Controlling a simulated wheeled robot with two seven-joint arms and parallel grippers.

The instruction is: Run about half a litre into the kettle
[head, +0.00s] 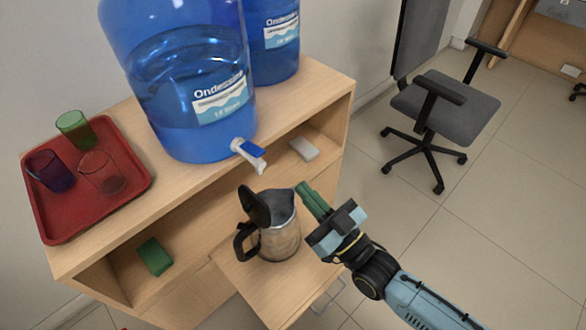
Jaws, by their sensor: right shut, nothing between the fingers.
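A steel kettle (278,226) with a black handle and a raised black lid stands upright on a pulled-out wooden board (248,270), below and in front of a large blue water bottle (180,75). The bottle's tap (249,154), white with a blue part, juts out over the cabinet's front edge, above the kettle. My right gripper (312,200) is shut and empty. Its green fingers point up and left, just right of the kettle's rim; I cannot tell whether they touch it. The water level inside the kettle is hidden. My left gripper is not in view.
A red tray (62,222) with a green, a purple and a clear reddish cup sits on the cabinet's left. A second blue bottle (272,50) stands behind. A green block (155,257) and a white block (303,148) lie on the shelf. An office chair (445,100) stands right; floor between is clear.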

